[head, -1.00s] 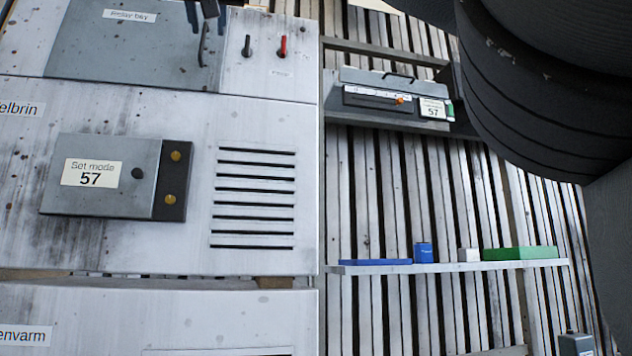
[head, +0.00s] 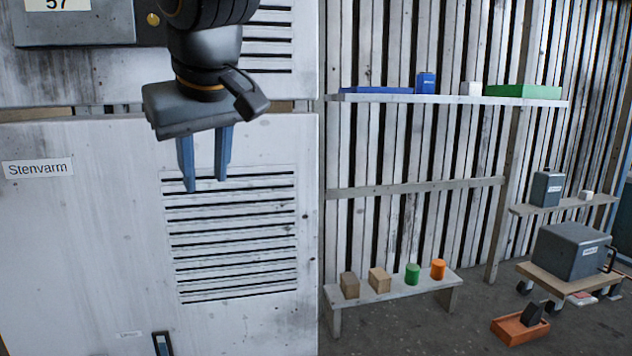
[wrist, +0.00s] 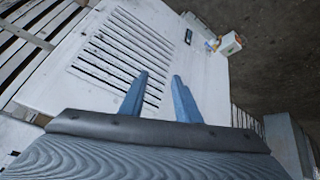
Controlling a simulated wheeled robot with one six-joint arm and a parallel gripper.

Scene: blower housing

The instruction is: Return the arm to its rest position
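My gripper (head: 205,183) hangs from the top of the head view, in front of the white cabinet panel (head: 70,240) labelled "Stenvarm". Its two blue fingers point down and stand apart with nothing between them. Part of the panel's louvred vent (head: 235,245) lies behind the fingertips. In the wrist view my gripper (wrist: 160,80) also shows its fingers apart and empty, with the vent (wrist: 120,60) beyond them. I cannot tell how far the fingers are from the panel.
A wall shelf (head: 450,99) holds a blue tray, blue can, white block and green tray. A low bench (head: 400,292) bears wooden blocks and two cylinders. A grey case (head: 570,250) on a trolley and an orange tray (head: 520,330) stand at right. Floor between is clear.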

